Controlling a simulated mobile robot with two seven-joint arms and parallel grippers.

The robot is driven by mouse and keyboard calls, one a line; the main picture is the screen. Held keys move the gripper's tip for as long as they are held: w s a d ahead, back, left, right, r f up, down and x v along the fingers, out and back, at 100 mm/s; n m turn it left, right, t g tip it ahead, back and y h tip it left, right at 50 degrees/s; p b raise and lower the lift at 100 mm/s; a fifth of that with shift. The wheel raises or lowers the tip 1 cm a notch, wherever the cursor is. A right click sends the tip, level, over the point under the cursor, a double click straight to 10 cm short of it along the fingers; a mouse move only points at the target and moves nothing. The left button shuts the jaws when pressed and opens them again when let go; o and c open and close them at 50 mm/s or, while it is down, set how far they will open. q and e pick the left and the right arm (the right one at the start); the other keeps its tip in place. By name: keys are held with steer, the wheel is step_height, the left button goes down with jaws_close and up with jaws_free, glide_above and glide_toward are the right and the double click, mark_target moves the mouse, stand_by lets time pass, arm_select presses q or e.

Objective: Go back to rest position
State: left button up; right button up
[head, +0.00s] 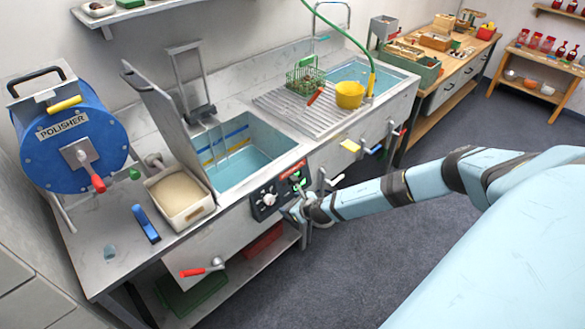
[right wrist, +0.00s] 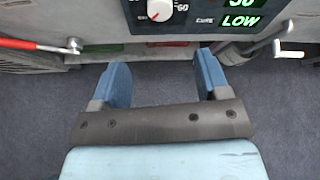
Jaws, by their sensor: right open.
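My right arm reaches in from the right in the head view. My right gripper (head: 296,211) is at the front of the steel counter, close by the control panel (head: 270,200). In the right wrist view the right gripper (right wrist: 162,85) is open, with its two blue fingers apart and nothing between them. The panel (right wrist: 205,14) with its white knob and green display shows just beyond the fingertips. I cannot tell for sure whether they touch anything. My left gripper is not in view.
The counter holds a water basin (head: 240,173) with a raised lid, a blue polisher drum (head: 68,138) and a yellow bowl (head: 349,95). A red-handled lever (head: 202,268) and other handles stick out from its front. The grey floor (head: 385,255) in front is clear.

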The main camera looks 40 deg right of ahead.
steer(key=shift+s+r, duration=0.15)
stand_by(0.4)
steer(key=s+a+m+y, duration=0.2)
steer(key=s+a+m, duration=0.35)
steer(key=a, duration=0.45)
steer(key=s+a+m+g+y, duration=0.1)
steer(key=s+a+m, duration=0.45)
steer(key=a, duration=0.45)
steer(key=s+a+m+y, duration=0.2)
steer(key=s+a+m, duration=0.3)
steer(key=a+m, duration=0.3)
steer(key=s+d+r+m+h, duration=0.1)
steer(key=s+d+r+m, duration=0.1)
steer(key=s+m, duration=0.3)
steer(key=s+d+r+m+t+h, duration=0.1)
steer(key=s+m, duration=0.5)
steer(key=m, duration=0.6)
step_height(320, 180, up, 2)
steer(key=shift+d+r+h, duration=0.2)
steer(key=shift+d+h, duration=0.1)
steer(key=shift+d, duration=0.5)
steer(key=shift+c, duration=0.5)
